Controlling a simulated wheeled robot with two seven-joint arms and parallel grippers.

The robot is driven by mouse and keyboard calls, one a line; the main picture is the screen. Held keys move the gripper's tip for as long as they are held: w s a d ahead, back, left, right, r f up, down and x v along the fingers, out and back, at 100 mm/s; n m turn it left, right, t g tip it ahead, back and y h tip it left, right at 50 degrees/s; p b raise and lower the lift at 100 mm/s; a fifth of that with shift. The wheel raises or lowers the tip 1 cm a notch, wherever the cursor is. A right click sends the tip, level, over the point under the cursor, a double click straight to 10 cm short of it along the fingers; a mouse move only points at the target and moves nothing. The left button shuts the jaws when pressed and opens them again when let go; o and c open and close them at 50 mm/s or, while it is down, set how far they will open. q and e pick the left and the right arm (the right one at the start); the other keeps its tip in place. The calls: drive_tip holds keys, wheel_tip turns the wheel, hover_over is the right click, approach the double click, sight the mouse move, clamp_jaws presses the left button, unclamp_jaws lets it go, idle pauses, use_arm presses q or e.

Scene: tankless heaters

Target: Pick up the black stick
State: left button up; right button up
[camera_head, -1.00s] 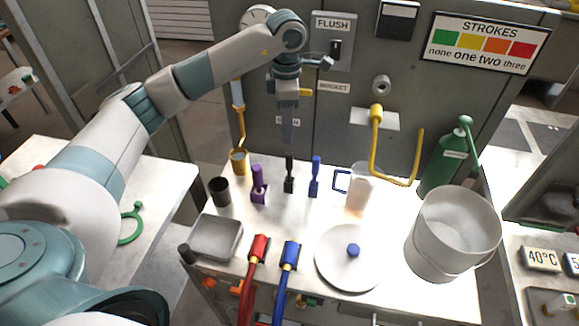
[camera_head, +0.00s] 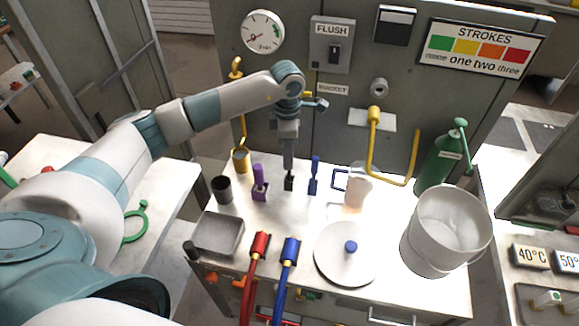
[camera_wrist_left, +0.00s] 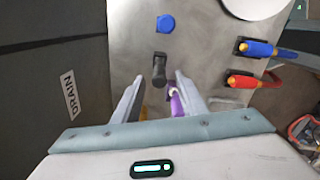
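The black stick (camera_head: 289,181) stands upright in its dark base on the white tabletop, between the purple stick (camera_head: 259,182) and the blue stick (camera_head: 314,176). My left gripper (camera_head: 289,166) is right above the black stick, pointing down, and hides its upper part in the head view. In the left wrist view the gripper's fingers (camera_wrist_left: 160,88) are apart, with the black stick (camera_wrist_left: 159,68) just beyond the gap between their tips. I cannot tell whether they touch it. My right gripper is not in view.
A dark cup (camera_head: 222,189) and a grey tray (camera_head: 216,233) stand to the left. A clear pitcher (camera_head: 358,187), a round white plate (camera_head: 338,268) and a white bucket (camera_head: 444,236) stand to the right. Red (camera_head: 257,255) and blue (camera_head: 287,260) hoses lie in front. A panel rises behind.

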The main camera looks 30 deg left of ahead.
sight(289, 172)
use_arm(q)
drive_tip(key=shift+f, duration=0.1)
drive_tip(key=shift+d+f+p, duration=0.15)
drive_tip(key=shift+f+p, duration=0.35)
drive_tip(key=shift+p, duration=0.25)
wheel_tip(289, 172, down, 3)
drive_tip(key=shift+w+d+p, duration=0.1)
drive_tip(key=shift+w+p, duration=0.05)
drive_tip(key=shift+p, duration=0.65)
drive_tip(key=shift+f, duration=0.55)
clamp_jaws()
